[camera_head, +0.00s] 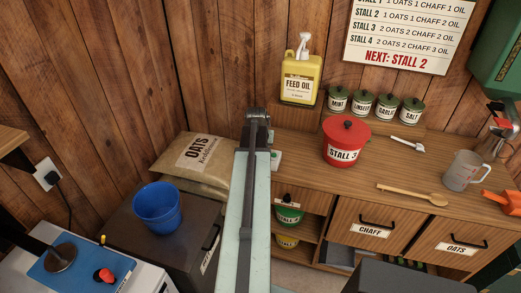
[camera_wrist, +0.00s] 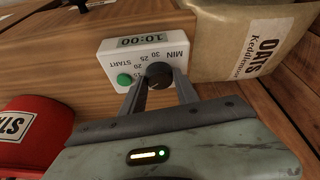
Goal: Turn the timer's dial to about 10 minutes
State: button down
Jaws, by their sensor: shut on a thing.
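The timer (camera_wrist: 133,49) is a white box, upside down in the wrist view, with a display (camera_wrist: 145,42) that reads 10:00. It has a green START button (camera_wrist: 124,80) and a black dial (camera_wrist: 158,72) with minute marks around it, some hidden. My gripper (camera_wrist: 159,84) is shut on the dial, one finger on each side. In the head view my arm covers most of the timer (camera_head: 275,158); only a small white part with a green spot shows to the right of the arm.
An oats sack (camera_wrist: 238,45) stands close beside the timer. A red STALL 3 pot (camera_head: 345,145) stands to its right on the wooden counter (camera_head: 310,178). A yellow feed oil jug (camera_head: 301,78) is behind. A blue bucket (camera_head: 157,208) is at left.

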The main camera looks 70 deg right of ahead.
jog(key=c, duration=0.9)
grip_release()
jog(key=p+v, duration=0.7)
jog(key=shift+a+r, duration=0.1)
jog(key=shift+r, duration=0.25)
jog(key=shift+s, duration=0.1)
